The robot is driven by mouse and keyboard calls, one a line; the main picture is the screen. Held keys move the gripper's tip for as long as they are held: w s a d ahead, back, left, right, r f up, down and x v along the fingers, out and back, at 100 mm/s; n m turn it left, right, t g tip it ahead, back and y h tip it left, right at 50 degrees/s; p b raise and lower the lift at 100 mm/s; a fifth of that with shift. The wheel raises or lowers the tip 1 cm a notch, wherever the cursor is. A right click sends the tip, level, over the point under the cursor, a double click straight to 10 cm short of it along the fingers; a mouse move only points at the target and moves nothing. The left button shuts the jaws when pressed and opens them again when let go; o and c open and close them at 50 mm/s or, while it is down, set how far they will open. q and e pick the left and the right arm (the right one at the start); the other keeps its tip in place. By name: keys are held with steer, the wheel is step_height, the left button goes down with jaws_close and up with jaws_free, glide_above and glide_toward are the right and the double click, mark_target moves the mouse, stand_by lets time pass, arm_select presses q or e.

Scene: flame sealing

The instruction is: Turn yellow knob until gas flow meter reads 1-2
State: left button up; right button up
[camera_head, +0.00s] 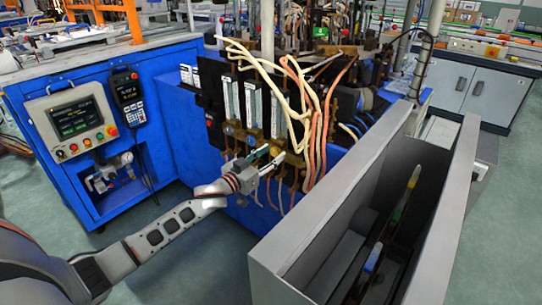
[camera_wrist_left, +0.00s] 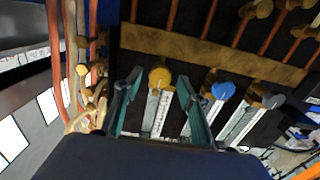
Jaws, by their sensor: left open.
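The yellow knob (camera_wrist_left: 160,76) shows in the left wrist view at the end of a pale, graduated flow meter (camera_wrist_left: 155,112). My left gripper (camera_wrist_left: 158,80) is open, with one teal finger on each side of the knob and visible gaps between them. In the head view, my left gripper (camera_head: 268,158) is at the lower front of the flow meter (camera_head: 253,103) row, and I cannot make out the yellow knob there. The meter's reading is too small to tell. My right gripper is not in view.
A blue knob (camera_wrist_left: 223,91) and a grey knob (camera_wrist_left: 272,101) sit to the right of the yellow one. Pale and orange hoses (camera_head: 300,90) hang close beside the meters. A grey open-topped bin (camera_head: 330,225) stands at the right front. A control panel (camera_head: 75,120) is at the left.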

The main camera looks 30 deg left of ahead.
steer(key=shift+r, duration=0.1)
arm_select(q)
steer(key=c, duration=1.1)
steer(key=shift+r, duration=0.15)
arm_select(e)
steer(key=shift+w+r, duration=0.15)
